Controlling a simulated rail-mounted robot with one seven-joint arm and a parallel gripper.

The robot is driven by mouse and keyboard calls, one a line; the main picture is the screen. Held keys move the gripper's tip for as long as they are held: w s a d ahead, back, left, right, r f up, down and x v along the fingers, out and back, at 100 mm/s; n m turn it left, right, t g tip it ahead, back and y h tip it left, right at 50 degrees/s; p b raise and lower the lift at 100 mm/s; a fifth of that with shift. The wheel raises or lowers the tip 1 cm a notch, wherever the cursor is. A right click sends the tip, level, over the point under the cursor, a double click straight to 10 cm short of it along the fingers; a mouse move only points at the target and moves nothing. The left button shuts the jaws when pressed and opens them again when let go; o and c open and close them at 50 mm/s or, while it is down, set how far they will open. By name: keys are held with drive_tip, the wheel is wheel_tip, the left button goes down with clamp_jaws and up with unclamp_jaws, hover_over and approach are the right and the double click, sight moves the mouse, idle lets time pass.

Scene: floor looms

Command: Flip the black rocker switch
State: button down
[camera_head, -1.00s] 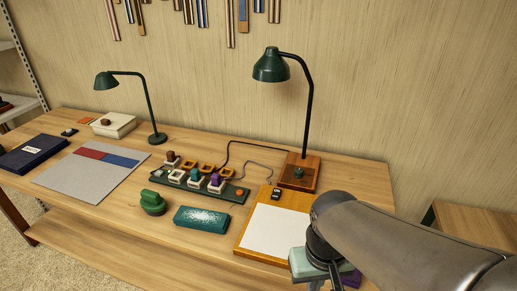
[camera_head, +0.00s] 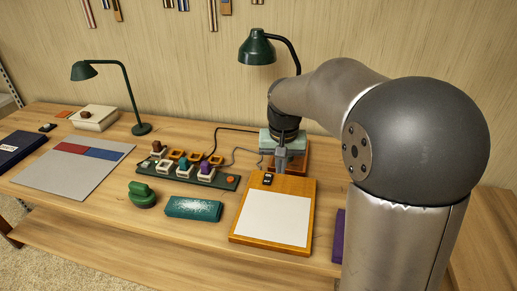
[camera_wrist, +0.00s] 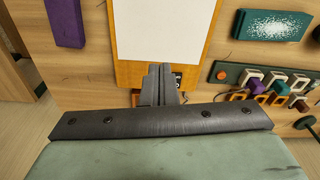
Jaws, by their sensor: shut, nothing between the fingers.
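A small black switch (camera_head: 267,179) with a pale mark sits at the top edge of a wooden board with a white panel (camera_head: 272,220). In the wrist view the black switch (camera_wrist: 178,76) shows partly, just right of my fingertips and partly hidden by them. My gripper (camera_head: 281,170) is shut and empty, pointing down beside the switch, slightly to its right and behind it in the head view. In the wrist view my gripper (camera_wrist: 159,70) overlaps the board's wooden border. I cannot tell whether the fingers touch the switch or board.
A green desk lamp (camera_head: 257,48) stands behind my gripper, its wooden base mostly hidden. A dark tray (camera_head: 228,183) with several coloured pieces and an orange button lies left of the board. A teal box (camera_head: 193,209), green stamp-like object (camera_head: 142,195) and purple block (camera_head: 339,235) are nearby.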

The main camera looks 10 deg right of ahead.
drive_tip(key=m, duration=0.2)
hover_over(269, 174)
drive_tip(key=s+a, duration=0.1)
drive_tip(key=s, duration=0.1)
wheel_tip(269, 174, down, 5)
drive_tip(key=shift+s+t+b, duration=0.25)
drive_tip(key=shift+t+b, duration=0.05)
drive_tip(key=shift+b, duration=0.05)
drive_tip(key=shift+f, duration=0.1)
drive_tip(key=f, duration=0.4)
drive_tip(key=w+f+p, duration=0.1)
drive_tip(key=f, duration=0.4)
drive_tip(key=w+f, duration=0.1)
drive_tip(key=f, duration=0.3)
drive_tip(key=shift+d+f+p, duration=0.35)
drive_tip(key=shift+p, duration=0.05)
